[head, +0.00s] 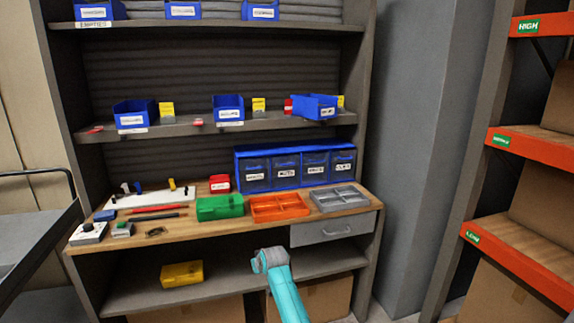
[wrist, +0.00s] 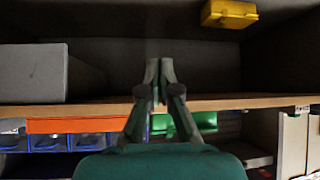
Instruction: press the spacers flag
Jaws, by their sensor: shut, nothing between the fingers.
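On the middle shelf, blue bins stand with small upright flags beside them: a yellow flag (head: 167,109) by the left bin (head: 135,115), a yellow flag (head: 259,105) by the middle bin (head: 228,109), and a red flag (head: 288,106) and a yellow flag (head: 340,101) by the right bin (head: 314,107). The bin labels are too small to read, so I cannot tell which flag is for spacers. My gripper (wrist: 158,72) is shut and empty in the wrist view, in front of the workbench and well below the flags. Its fingers are not clear in the head view.
The wooden bench holds a green box (head: 220,207), an orange tray (head: 279,207), a grey tray (head: 339,198) and a blue bin rack (head: 296,168). A yellow box (head: 182,274) sits on the lower shelf. Orange racking (head: 528,263) stands at right. The wrist view is upside down.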

